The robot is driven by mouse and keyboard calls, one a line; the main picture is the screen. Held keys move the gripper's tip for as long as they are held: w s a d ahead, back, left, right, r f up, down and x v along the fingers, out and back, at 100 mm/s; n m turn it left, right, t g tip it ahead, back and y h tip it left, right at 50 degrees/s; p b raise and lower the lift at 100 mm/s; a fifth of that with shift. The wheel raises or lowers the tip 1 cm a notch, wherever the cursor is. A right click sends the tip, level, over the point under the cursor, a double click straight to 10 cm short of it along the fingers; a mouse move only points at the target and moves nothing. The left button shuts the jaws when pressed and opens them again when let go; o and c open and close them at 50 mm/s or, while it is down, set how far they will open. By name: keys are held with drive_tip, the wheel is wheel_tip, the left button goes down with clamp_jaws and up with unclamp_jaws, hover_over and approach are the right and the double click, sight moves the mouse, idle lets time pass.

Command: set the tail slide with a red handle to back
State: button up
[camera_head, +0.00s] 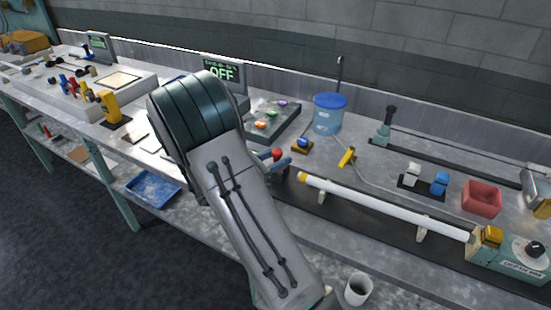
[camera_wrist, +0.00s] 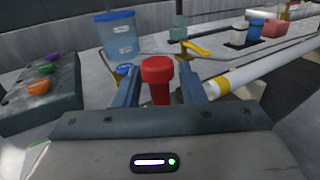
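The red handle (camera_wrist: 157,78) of the tail slide stands upright between the two blue-grey fingers of my gripper (camera_wrist: 160,92) in the wrist view. A gap shows between the handle and each finger, so the gripper is open around it. In the head view the red handle (camera_head: 277,154) shows just right of my arm, with my gripper (camera_head: 278,164) beside it. The slide's base is mostly hidden by my arm and gripper. A white glass tube (camera_head: 385,207) with a yellow end lies on supports to the right of the handle.
A blue-lidded bucket (camera_head: 328,115) stands behind the handle. A tray with coloured buttons (camera_head: 270,122) lies to the left of it. A sign reading OFF (camera_head: 222,73) stands at the back.

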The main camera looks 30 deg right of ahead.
drive_tip(key=a, duration=0.4)
drive_tip(key=s+a+b, duration=0.1)
drive_tip(key=a, duration=0.8)
drive_tip(key=shift+s+a, duration=0.25)
drive_tip(key=shift+a, duration=0.15)
